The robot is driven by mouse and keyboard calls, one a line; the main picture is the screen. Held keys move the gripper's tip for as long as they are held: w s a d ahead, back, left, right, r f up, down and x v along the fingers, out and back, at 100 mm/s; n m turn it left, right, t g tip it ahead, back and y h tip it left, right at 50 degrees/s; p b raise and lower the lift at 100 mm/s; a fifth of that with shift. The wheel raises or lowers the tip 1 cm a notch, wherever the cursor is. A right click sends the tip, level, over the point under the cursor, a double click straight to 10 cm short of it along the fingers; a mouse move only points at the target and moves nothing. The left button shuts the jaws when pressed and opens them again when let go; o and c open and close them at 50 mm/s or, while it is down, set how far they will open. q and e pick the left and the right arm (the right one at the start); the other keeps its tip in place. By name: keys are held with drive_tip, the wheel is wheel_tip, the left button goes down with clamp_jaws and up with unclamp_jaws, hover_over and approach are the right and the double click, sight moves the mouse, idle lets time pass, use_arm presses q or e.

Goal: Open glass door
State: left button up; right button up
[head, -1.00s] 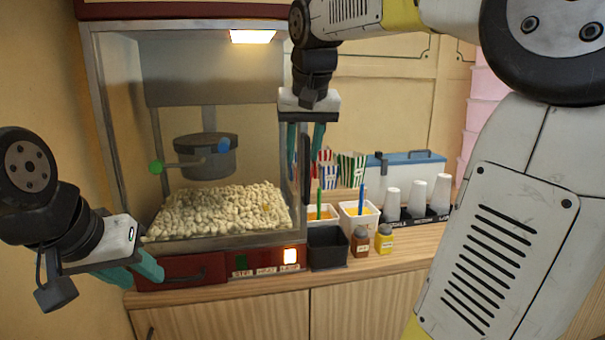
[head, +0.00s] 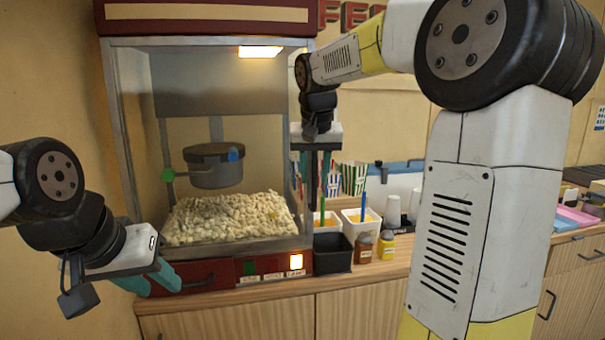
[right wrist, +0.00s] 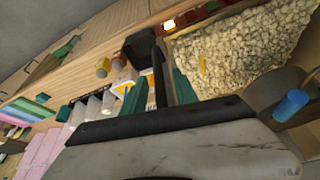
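The popcorn machine's front glass door (head: 250,125) appears closed in the head view, with popcorn and a kettle behind it. My right gripper (head: 316,178) is at the door's right edge, pointing down. In the right wrist view a dark upright handle bar (right wrist: 160,72) runs between the teal fingers of this gripper (right wrist: 160,92). The fingers stand apart on either side of it; I cannot tell whether they touch it. My left gripper (head: 150,279) is open and empty, low in front of the machine's left corner.
On the counter right of the machine stand a black bin (head: 332,252), white tubs (head: 361,222), brown (head: 363,247) and yellow (head: 387,245) jars, and white cups (head: 392,210). Striped popcorn boxes (head: 353,178) stand behind. My right arm covers the counter's middle.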

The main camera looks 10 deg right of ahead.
clamp_jaws()
idle(1.4)
